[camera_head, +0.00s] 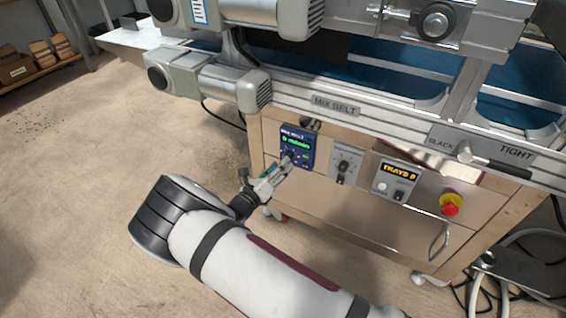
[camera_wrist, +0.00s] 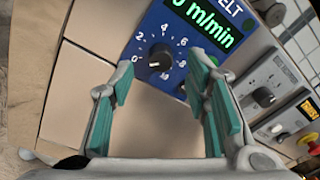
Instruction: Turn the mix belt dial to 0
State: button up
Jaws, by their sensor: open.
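The mix belt dial (camera_wrist: 160,60) is a round black knob on a blue panel (camera_wrist: 185,20), with a printed scale from 0 around it. Its pale mark appears to point to the lower left, towards the 0. The green display (camera_wrist: 205,20) ends in "0 m/min", with its left part cut off. In the head view the blue panel (camera_head: 297,143) is on the cabinet front, and the dial is small and partly hidden by my gripper. My gripper (camera_head: 277,174) is open in front of the panel. In the wrist view its green-padded fingers stand either side of the dial, apart from it.
Right of the panel are a grey switch box (camera_head: 345,166), a tray counter (camera_head: 395,179) and a red-yellow stop button (camera_head: 451,204). The conveyor rail (camera_head: 385,120) with a "MIX BELT" label overhangs them. Open floor (camera_head: 80,160) lies to the left.

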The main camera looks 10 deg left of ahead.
jog(key=v, duration=0.8)
jog(key=shift+s, duration=0.4)
jog(key=shift+a, duration=0.15)
